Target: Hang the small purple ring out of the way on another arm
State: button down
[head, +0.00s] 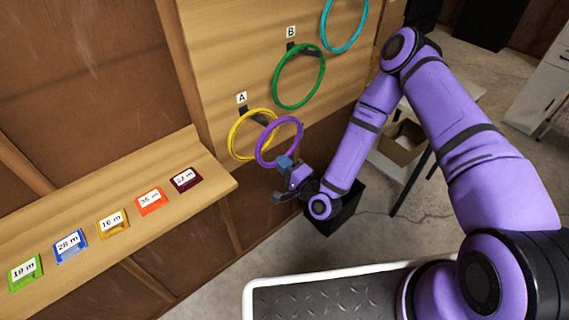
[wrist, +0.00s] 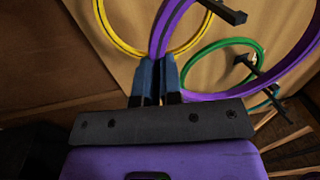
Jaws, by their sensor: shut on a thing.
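The purple ring (head: 300,133) is held by my gripper (head: 287,163) at its lower edge, in front of arm A (head: 256,117). The wrist view shows the blue fingertips (wrist: 157,80) shut on the purple ring (wrist: 240,92). The tip of a dark arm (wrist: 226,11) appears inside the purple loop there; I cannot tell whether the ring is around it or only in front. A larger yellow ring (head: 230,138) hangs on arm A behind. A green ring (head: 277,88) hangs on arm B (head: 306,47). A cyan ring (head: 345,50) hangs further right, its arm out of view.
A wooden ledge (head: 215,190) at left carries several coloured length tags, among them a green one (head: 25,272) and a dark red one (head: 186,179). An open cardboard box (head: 398,143) stands on a table behind my arm.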

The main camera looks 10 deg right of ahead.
jog(key=w+a+f, duration=0.4)
jog(key=w+a, duration=0.1)
jog(key=w, duration=0.2)
jog(key=shift+w, duration=0.2)
dwell(0.7)
dwell(0.5)
jog(key=c, duration=1)
grip_release()
jog(key=r+v, duration=0.1)
jog(key=v, duration=0.8)
jog(key=shift+r, duration=0.1)
